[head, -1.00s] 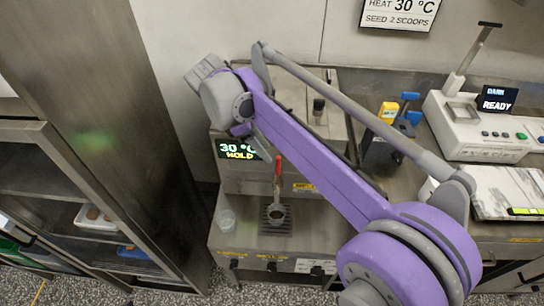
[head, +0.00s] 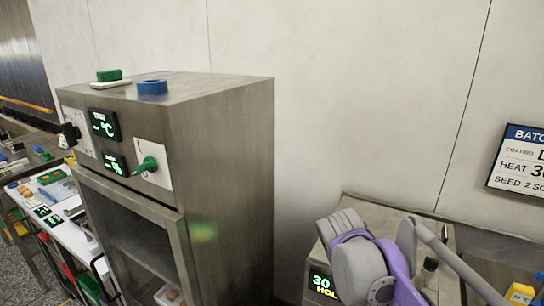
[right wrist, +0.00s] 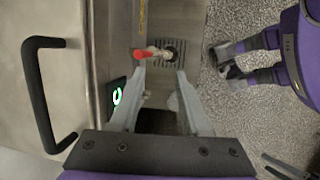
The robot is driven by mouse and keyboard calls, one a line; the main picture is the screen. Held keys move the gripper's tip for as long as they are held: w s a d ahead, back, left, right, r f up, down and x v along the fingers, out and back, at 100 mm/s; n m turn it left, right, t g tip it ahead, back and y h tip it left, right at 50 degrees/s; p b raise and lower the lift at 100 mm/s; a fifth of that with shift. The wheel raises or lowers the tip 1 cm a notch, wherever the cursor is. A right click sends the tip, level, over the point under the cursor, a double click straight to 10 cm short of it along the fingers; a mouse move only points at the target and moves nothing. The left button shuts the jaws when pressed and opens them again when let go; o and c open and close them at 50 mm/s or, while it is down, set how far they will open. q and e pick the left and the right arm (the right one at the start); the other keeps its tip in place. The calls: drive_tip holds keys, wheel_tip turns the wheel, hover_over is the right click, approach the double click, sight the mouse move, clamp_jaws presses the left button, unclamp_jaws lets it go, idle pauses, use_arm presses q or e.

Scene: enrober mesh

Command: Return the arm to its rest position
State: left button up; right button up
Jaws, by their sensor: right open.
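My right arm (head: 398,279), purple and grey, is at the lower right of the head view, above the steel machine (head: 428,222) with the lit "30 HOLD" display (head: 322,285). Its gripper is outside the head view. In the right wrist view my right gripper (right wrist: 160,78) is open, its grey fingers apart with nothing between them. Past the fingertips is a red-handled tool (right wrist: 144,53) at a drip grate (right wrist: 176,48). Purple and grey parts of mine show at the right of that view; I cannot make out my left gripper's jaws.
A black bar handle (right wrist: 35,95) is left of the gripper. A counter with small items (head: 60,190) is far left.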

use_arm(q)
drive_tip(key=r+p, duration=0.1)
drive_tip(key=r, duration=0.1)
drive_tip(key=w+r+p, duration=0.1)
drive_tip(key=r+p, duration=0.1)
use_arm(e)
drive_tip(key=s+a+f+m+t+y, duration=0.2)
drive_tip(key=s+f+m+t, duration=0.3)
drive_tip(key=s+f+m, duration=0.5)
drive_tip(key=s+m+y, duration=0.1)
drive_tip(key=s, duration=0.3)
drive_tip(key=shift+a+f+t+y, duration=0.2)
drive_tip(key=shift+f+t+y, duration=0.1)
drive_tip(key=shift+f+t, duration=0.1)
drive_tip(key=shift+w, duration=0.1)
drive_tip(key=w+d+r+m+g, duration=0.1)
drive_tip(key=w+d+r, duration=0.1)
drive_tip(key=w+r, duration=0.2)
drive_tip(key=w+d+r+m+g, duration=0.1)
drive_tip(key=w+d+r+g, duration=0.1)
drive_tip(key=w+r, duration=0.2)
drive_tip(key=w+d+r+m+g, duration=0.2)
drive_tip(key=w+d+r, duration=0.1)
drive_tip(key=w+r, duration=0.2)
drive_tip(key=shift+w+r+p, duration=0.1)
drive_tip(key=shift+w+p, duration=0.2)
drive_tip(key=shift+w, duration=0.95)
wheel_tip(320, 180, down, 11)
drive_tip(key=shift+r+b, duration=0.1)
drive_tip(key=shift+b, duration=0.25)
